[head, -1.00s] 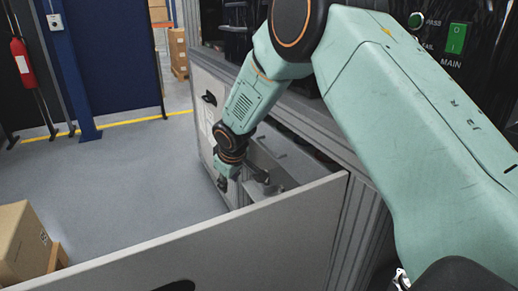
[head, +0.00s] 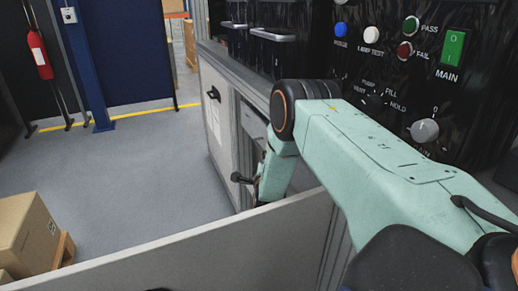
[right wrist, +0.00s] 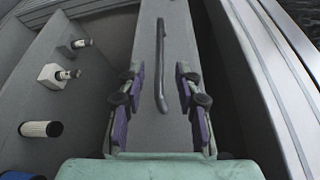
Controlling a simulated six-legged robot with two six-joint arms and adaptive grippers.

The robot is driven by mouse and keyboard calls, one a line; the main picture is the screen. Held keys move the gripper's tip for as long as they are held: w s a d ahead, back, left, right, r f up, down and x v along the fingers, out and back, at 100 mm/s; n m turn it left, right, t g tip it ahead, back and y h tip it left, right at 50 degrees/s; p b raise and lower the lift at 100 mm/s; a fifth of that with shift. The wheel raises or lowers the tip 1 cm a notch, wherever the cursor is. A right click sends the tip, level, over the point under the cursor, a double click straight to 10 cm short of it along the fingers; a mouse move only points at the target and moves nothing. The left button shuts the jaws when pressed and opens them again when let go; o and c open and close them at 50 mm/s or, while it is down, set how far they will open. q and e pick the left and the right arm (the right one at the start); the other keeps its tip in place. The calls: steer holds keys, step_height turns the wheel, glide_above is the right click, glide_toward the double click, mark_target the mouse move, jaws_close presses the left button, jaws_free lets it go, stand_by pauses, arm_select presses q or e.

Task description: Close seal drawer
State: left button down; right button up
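In the right wrist view a pale grey panel (right wrist: 178,30) with a dark bar handle (right wrist: 161,60) lies straight ahead; I take it for the seal drawer's front, though no label is readable. My right gripper (right wrist: 160,82) is open, its purple-padded fingers on either side of the handle's lower part. Contact is not visible. In the head view my right gripper (head: 250,184) is low beside the cabinet, partly hidden by my forearm and the foreground panel. The drawer is mostly hidden there. My left gripper is not in view.
A large grey panel (head: 200,255) stands out across the foreground. The control panel (head: 385,70) rises at right. A cardboard box (head: 25,235) stands at lower left; the floor (head: 130,180) between is clear.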

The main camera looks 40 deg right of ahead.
steer(key=b+x, duration=0.2)
steer(key=x, duration=0.4)
steer(key=shift+w+d+f, duration=0.15)
steer(key=shift+w+d, duration=0.05)
steer(key=shift+w, duration=0.1)
steer(key=shift+w+d, duration=0.1)
steer(key=shift+w, duration=0.4)
steer(key=shift+s+d, duration=0.1)
steer(key=shift+d, duration=0.05)
steer(key=shift+c, duration=0.2)
steer(key=c, duration=0.4)
jaws_close()
